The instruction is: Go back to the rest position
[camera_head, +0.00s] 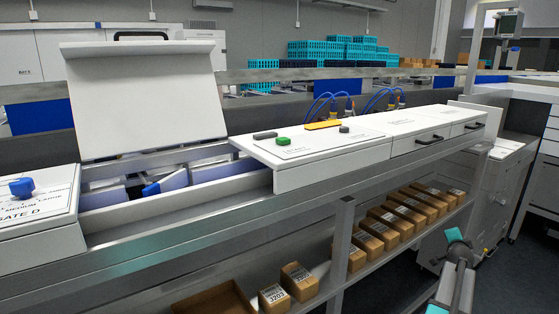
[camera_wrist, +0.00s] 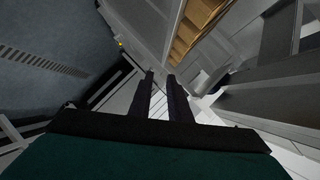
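My gripper (camera_wrist: 160,75) shows in the wrist view. Its two dark fingers are apart, with a narrow gap and nothing between them. It points past a pale cabinet side toward the floor and touches nothing that I can see. In the head view, part of my arm with teal bands is at the lower right, in front of the lower shelf and clear of the bench. My fingertips cannot be made out there.
A steel bench (camera_head: 240,214) crosses the head view, with a raised white lid (camera_head: 147,100) over an open bay at the left. Small brown boxes (camera_head: 377,236) line the shelf below. Dark floor (camera_head: 520,270) is free at the lower right.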

